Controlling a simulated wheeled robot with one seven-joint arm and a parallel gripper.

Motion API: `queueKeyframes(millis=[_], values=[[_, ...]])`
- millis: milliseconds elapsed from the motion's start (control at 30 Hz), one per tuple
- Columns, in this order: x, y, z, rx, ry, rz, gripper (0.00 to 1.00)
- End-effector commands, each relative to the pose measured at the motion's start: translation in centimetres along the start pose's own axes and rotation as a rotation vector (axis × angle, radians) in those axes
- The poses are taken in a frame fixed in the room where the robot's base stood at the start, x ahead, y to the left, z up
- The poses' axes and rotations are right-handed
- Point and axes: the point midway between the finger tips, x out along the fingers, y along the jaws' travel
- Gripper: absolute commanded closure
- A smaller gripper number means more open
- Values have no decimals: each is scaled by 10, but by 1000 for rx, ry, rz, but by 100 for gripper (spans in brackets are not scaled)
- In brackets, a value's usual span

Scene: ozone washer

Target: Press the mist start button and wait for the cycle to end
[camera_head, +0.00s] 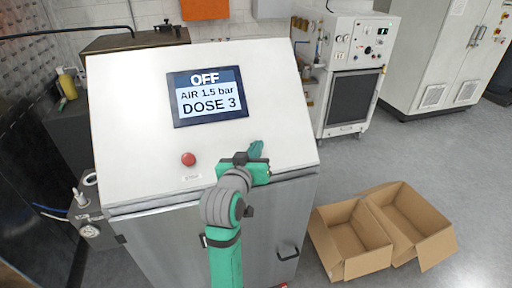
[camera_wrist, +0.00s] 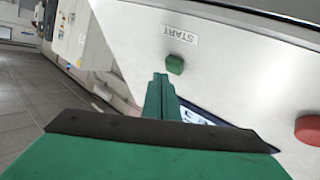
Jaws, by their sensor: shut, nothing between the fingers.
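The washer's sloped white panel (camera_head: 135,130) carries a screen (camera_head: 208,97) reading OFF, AIR 1.5 bar, DOSE 3. A green button (camera_wrist: 175,64) labelled START shows in the wrist view. My gripper (camera_wrist: 161,82) is shut and empty, its fingertips very close to the green button; I cannot tell whether they touch it. In the head view my gripper (camera_head: 256,151) is over the panel's right lower part and hides the button. A red button (camera_head: 188,159) sits on the panel to the left, and it also shows in the wrist view (camera_wrist: 309,130).
Two open cardboard boxes (camera_head: 350,268) stand on the floor at the right of the washer. A white machine (camera_head: 347,50) and a large white cabinet (camera_head: 430,70) stand behind. A yellow bottle (camera_head: 67,84) is at the far left. Grey floor between is free.

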Motion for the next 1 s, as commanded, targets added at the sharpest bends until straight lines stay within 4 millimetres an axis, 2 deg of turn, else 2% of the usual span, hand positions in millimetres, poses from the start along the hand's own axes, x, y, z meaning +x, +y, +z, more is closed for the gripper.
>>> queueKeyframes(millis=[1000], values=[[5,-4,4,0,0,0,100]])
